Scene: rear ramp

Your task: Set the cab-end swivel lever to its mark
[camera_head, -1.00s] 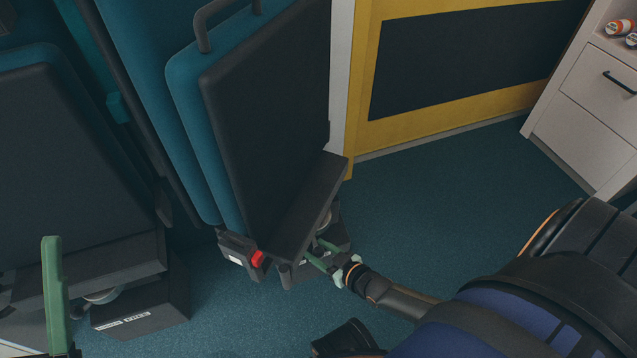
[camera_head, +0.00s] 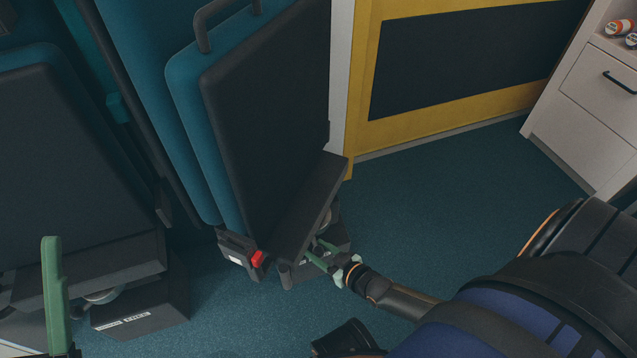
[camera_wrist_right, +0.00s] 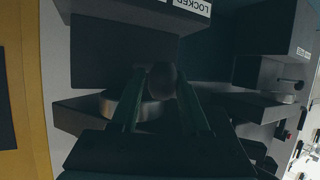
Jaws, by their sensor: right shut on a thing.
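The swivel lever's dark round knob (camera_wrist_right: 162,80) is between the green fingers of my right gripper (camera_wrist_right: 155,88) in the right wrist view. The gripper is shut on it. In the head view my right gripper (camera_head: 322,258) reaches under the front edge of the middle folded seat (camera_head: 268,130), at its dark base box (camera_head: 318,270). The lever itself is mostly hidden there. A "LOCKED" label (camera_wrist_right: 190,6) shows upside down at the top of the wrist view; the lever's mark is not clear. One green finger of my left gripper (camera_head: 55,295) stands at lower left, apart from the seats.
Another folded seat (camera_head: 75,160) with a labelled base box (camera_head: 140,310) is at left. A red button (camera_head: 258,259) sits beside the middle seat's base. A yellow-framed panel (camera_head: 450,70) and a white drawer cabinet (camera_head: 595,110) stand behind. The blue floor (camera_head: 440,180) between is clear.

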